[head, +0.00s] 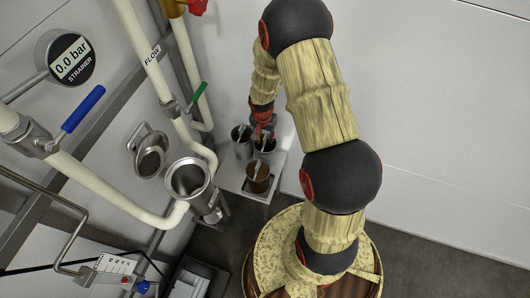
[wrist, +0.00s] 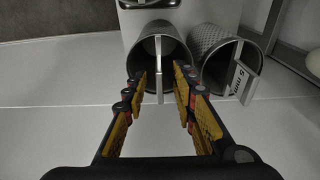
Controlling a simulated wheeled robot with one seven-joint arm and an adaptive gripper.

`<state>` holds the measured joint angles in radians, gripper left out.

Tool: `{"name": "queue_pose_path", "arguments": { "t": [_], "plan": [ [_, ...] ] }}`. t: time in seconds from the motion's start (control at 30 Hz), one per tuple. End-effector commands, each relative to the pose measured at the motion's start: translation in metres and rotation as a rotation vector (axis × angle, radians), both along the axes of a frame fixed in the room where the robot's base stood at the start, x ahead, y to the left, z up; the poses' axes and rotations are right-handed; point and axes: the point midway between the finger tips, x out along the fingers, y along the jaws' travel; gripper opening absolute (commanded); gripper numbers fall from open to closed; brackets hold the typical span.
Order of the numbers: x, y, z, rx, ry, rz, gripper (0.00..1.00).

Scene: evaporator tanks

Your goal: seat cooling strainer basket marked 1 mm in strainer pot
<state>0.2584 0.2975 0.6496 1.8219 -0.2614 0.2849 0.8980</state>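Several strainer baskets stand on a small pale stand in the head view: a grey one (head: 241,150), another partly under my gripper (head: 268,153), and a brownish one (head: 258,184) in front. My gripper (wrist: 161,84) is open, its fingers on either side of a thin upright handle or tag (wrist: 159,66) of a basket (wrist: 140,50). I cannot read a mark on that one. A perforated basket (wrist: 212,62) to its right bears a tag reading 5 mm (wrist: 241,82). The strainer pot (head: 188,178) is open at the top, left of the stand; its inside looks empty.
The round pot lid (head: 150,156) is swung open behind the pot. Pale pipes with a blue-handled valve (head: 82,108) and a green-handled valve (head: 197,95) run close by. The strainer gauge (head: 70,58) reads 0.0 bar. Floor is clear at right.

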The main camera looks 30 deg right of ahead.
Motion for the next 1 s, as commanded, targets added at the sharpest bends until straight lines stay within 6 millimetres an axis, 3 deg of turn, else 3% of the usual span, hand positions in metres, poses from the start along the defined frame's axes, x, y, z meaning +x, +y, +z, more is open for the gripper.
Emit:
{"name": "queue_pose_path", "arguments": {
  "t": [0.53,1.0],
  "plan": [
    [-0.0002,0.0002,0.0006,0.0,0.0,0.0,0.0],
    [-0.0002,0.0001,0.0007,0.0,0.0,0.0,0.0]
  ]
}}
